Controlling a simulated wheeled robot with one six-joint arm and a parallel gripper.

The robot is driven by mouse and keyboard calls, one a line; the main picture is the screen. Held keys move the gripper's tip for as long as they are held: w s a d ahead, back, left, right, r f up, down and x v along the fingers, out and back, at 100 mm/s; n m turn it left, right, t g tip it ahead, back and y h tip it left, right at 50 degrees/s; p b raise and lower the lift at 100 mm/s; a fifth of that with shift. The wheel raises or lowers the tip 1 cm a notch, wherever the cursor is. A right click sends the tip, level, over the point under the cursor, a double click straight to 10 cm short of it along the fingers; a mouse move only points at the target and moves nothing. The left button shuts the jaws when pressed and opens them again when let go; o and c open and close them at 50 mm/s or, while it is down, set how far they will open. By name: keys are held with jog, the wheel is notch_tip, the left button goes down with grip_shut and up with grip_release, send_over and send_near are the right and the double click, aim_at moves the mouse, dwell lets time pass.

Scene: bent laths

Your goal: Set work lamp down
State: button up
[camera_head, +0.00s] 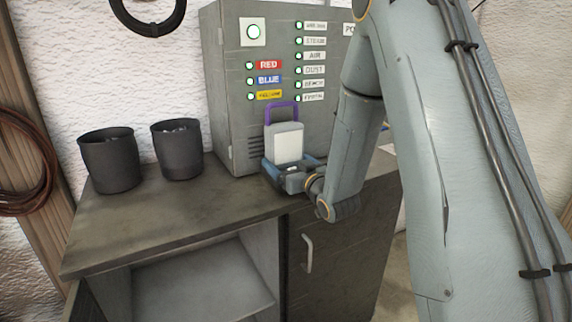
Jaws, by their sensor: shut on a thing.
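The work lamp (289,145) is upright, with a pale front panel, a grey body and a purple handle on top. It is in front of the grey control cabinet, above the right part of the bench top. My gripper (286,171) is at the lamp's lower end and shut on it. The lamp's lower edge and the fingertips are partly hidden by the gripper body, so I cannot tell whether the lamp touches the bench.
The bench (178,224) has two dark bins (110,162) (177,151) at its back left. Its front middle is clear. Below are an open compartment (205,283) and a closed door with a handle (308,253). The control cabinet (228,100) stands behind the lamp.

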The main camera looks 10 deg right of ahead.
aim_at(289, 140)
jog(key=shift+s+r, duration=0.1)
jog(key=shift+r, duration=0.25)
notch_tip(289, 140, up, 6)
jog(key=shift+r+b, duration=0.2)
jog(key=shift+b, duration=0.7)
jog(key=v, duration=1.1)
jog(key=shift+s+d, duration=0.2)
jog(key=shift+d, duration=0.05)
jog(key=shift+s+p, duration=0.3)
jog(key=shift+p, duration=0.8)
